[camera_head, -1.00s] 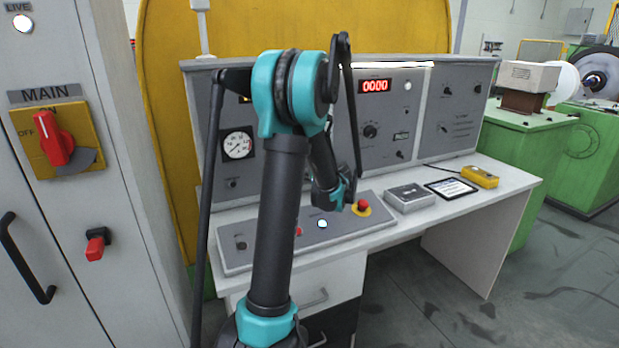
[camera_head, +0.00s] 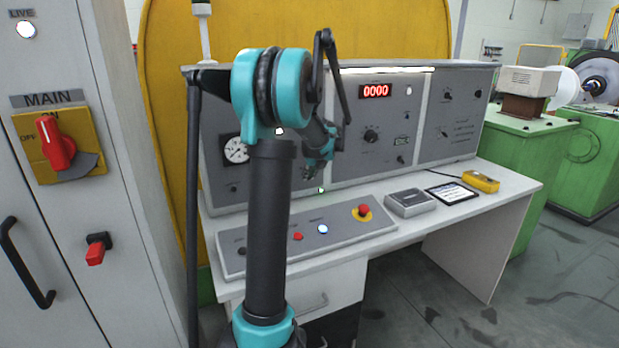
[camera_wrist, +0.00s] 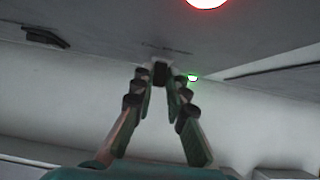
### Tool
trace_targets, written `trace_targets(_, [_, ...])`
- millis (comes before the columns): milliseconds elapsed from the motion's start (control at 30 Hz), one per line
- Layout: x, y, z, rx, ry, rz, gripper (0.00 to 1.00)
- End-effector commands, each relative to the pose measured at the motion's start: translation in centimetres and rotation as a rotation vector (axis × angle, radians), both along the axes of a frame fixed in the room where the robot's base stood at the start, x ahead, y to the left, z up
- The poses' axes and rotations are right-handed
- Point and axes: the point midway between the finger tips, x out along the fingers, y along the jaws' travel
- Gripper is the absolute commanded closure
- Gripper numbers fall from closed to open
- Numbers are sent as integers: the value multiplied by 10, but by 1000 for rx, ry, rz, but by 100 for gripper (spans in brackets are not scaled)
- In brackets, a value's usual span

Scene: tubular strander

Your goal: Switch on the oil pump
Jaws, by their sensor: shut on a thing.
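My gripper (camera_wrist: 158,80) is shut on a small dark switch knob (camera_wrist: 160,72) on the grey panel face in the wrist view. Its two fingers meet around the knob. A small green lamp (camera_wrist: 193,77) glows just right of it; a green light (camera_head: 321,190) also shows low on the console in the head view. The label by the knob is too blurred to read, so I cannot confirm it is the oil pump switch. In the head view my gripper (camera_head: 309,173) is at the lower console face, partly hidden by my wrist; the knob is hidden there.
The sloped desk panel (camera_head: 262,258) carries a red button, a lit white-blue button (camera_head: 323,229) and a red emergency stop (camera_head: 363,211). A red display (camera_head: 375,91) reads zeros. The main switch (camera_head: 58,150) is on the left cabinet. A grey box (camera_head: 409,203) and tablet lie right.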

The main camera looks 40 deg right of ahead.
Motion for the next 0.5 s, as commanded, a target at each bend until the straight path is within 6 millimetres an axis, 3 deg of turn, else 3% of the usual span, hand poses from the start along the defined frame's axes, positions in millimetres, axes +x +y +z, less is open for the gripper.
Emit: trace_targets(500, [1, -1, 1, 10, 32, 0, 100])
